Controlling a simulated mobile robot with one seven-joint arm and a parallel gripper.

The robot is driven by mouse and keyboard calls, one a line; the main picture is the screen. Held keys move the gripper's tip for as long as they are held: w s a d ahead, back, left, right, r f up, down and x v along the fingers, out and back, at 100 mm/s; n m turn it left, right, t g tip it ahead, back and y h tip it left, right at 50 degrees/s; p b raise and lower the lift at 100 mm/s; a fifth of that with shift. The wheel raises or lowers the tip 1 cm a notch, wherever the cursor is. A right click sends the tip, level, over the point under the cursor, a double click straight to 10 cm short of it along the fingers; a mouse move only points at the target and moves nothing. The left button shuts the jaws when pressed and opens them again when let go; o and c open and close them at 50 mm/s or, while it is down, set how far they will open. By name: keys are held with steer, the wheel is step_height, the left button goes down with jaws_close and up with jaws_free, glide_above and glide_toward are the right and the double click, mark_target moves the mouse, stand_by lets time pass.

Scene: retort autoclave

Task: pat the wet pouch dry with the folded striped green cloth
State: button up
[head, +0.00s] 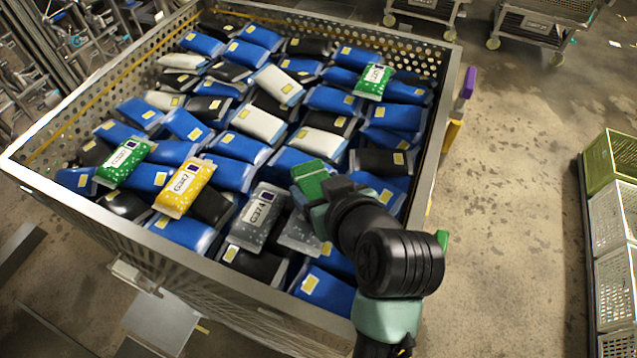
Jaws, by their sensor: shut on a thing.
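My gripper (316,189) is shut on a folded green cloth (311,178) with lighter edges. It holds the cloth over the pouches right of the middle of the steel basket (449,110); whether the cloth touches a pouch is hidden. Several speckled, labelled pouches lie on top: a grey one (258,216), a yellow one (184,187), a green one (124,162) at the left and a green one (373,81) at the back right. Another grey speckled pouch (299,236) is partly hidden by my arm. I cannot tell for sure which pouch is wet.
Blue, black and white pouches fill the perforated basket, whose raised walls surround them. Crates (612,225) stand along the right edge. Wheeled carts (540,27) stand at the back right. The concrete floor (510,190) between basket and crates is clear.

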steer(key=shift+s+f+b, duration=0.1)
steer(key=shift+f+b, duration=0.2)
steer(key=shift+f, duration=0.35)
stand_by(1.1)
step_height(320, 180, up, 7)
steer(key=p, duration=0.6)
steer(key=shift+r+p, duration=0.2)
steer(key=shift+p, duration=0.15)
steer(key=shift+f, duration=0.2)
steer(key=shift+s+a+f+b, duration=0.15)
steer(key=shift+s+f+b, duration=0.2)
steer(key=shift+f+b, duration=0.55)
steer(key=shift+s+a+f+b, duration=0.15)
steer(key=shift+s+f+b, duration=0.2)
steer(key=shift+f+b, duration=0.45)
steer(key=shift+s+a+f+b, duration=0.15)
steer(key=shift+s+f+b, duration=0.2)
steer(key=shift+f+b, duration=0.55)
steer(key=shift+f+p, duration=0.15)
steer(key=shift+p, duration=0.15)
steer(key=shift+f+b, duration=0.4)
steer(key=shift+f, duration=0.2)
steer(key=shift+r, duration=0.1)
